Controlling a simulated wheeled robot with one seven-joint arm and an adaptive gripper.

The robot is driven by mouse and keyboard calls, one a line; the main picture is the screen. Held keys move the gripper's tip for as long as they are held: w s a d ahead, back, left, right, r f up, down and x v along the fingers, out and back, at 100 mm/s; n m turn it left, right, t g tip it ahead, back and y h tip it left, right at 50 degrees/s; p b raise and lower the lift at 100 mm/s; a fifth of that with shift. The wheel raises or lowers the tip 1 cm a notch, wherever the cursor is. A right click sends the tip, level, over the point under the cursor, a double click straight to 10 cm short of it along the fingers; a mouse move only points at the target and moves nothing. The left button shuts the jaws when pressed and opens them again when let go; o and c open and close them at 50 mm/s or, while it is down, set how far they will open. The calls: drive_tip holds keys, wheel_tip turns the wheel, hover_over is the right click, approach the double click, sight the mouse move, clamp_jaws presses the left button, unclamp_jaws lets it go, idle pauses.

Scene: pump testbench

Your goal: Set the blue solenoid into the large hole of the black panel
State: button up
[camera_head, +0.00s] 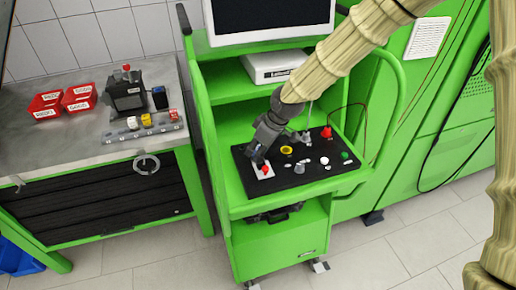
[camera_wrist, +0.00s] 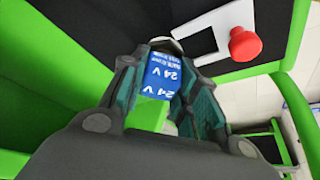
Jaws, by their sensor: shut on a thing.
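In the wrist view, my gripper (camera_wrist: 157,98) is shut on the blue solenoid (camera_wrist: 162,76), a block with white "24 V" lettering. A silvery rounded edge shows just beyond it. In the head view, my gripper (camera_head: 257,156) is low over the left part of the black panel (camera_head: 318,177), which lies on the green cart. The solenoid cannot be made out there. The panel also shows in the wrist view (camera_wrist: 283,18). The large hole is not clearly seen in either view. I cannot tell whether the solenoid touches the panel.
The panel bears a yellow ring (camera_head: 287,150), a red part (camera_head: 326,132) and several small parts. Red bins (camera_head: 79,97) stand on the left bench.

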drive_tip(key=shift+f, duration=0.15)
drive_tip(key=o, duration=0.9)
drive_tip(key=shift+o, duration=0.4)
drive_tip(key=o, duration=0.4)
drive_tip(key=shift+c, duration=0.2)
drive_tip(key=shift+r, duration=0.2)
drive_tip(key=shift+r+p, duration=2.8)
drive_tip(key=shift+r, duration=1.05)
drive_tip(key=shift+d+f, duration=0.1)
